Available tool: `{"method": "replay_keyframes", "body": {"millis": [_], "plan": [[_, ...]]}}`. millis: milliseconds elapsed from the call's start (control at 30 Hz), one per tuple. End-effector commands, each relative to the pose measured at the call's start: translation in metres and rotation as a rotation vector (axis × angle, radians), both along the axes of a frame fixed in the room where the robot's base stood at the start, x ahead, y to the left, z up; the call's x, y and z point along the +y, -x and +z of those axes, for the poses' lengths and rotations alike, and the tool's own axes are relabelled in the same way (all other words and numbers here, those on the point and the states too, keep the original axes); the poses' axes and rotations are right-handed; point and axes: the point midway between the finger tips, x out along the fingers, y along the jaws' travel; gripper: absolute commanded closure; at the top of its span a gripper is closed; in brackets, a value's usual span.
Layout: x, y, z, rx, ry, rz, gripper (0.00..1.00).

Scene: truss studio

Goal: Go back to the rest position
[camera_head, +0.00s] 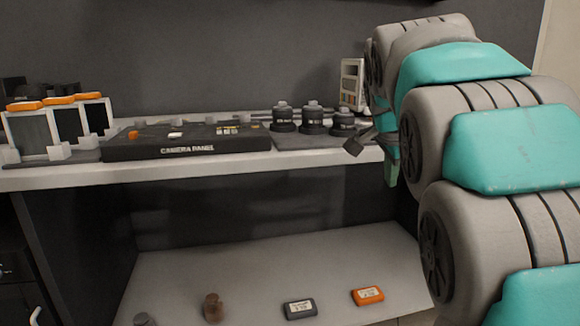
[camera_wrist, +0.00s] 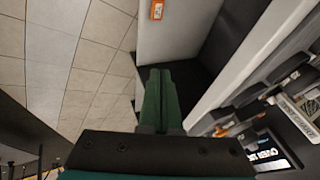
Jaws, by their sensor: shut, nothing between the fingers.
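My gripper (camera_wrist: 161,80) shows in the wrist view as two green fingers lying side by side, shut and empty. In the head view my arm fills the right side, and the gripper (camera_head: 391,172) is partly hidden behind it, its green tip in front of the bench edge. The bench (camera_head: 200,177) carries a black camera panel (camera_head: 190,152). In the wrist view the fingers are apart from the bench edge (camera_wrist: 245,65) and touch nothing that I can see.
Framed plates with orange tops (camera_head: 60,125) stand at the bench's left. Several black round pieces (camera_head: 312,120) stand right of the panel. A lower shelf (camera_head: 250,270) holds an orange box (camera_head: 367,295), a dark box (camera_head: 299,308) and a brown piece (camera_head: 213,308). Tiled floor (camera_wrist: 70,60) is clear.

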Motion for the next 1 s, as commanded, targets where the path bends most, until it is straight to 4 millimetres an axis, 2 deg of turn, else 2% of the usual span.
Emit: {"method": "replay_keyframes", "body": {"millis": [33, 167, 367, 700, 833, 1000], "plan": [[0.001, 0.019, -0.016, 0.054, 0.015, 0.052, 1.00], [0.003, 0.064, -0.056, 0.180, 0.053, 0.208, 1.00], [0.013, 0.142, -0.120, 0.366, 0.082, 0.475, 1.00], [0.041, 0.292, -0.224, 0.619, 0.068, 0.989, 1.00], [0.050, 0.340, -0.253, 0.679, 0.051, 1.161, 1.00], [0.055, 0.376, -0.274, 0.719, 0.035, 1.290, 1.00]]}}
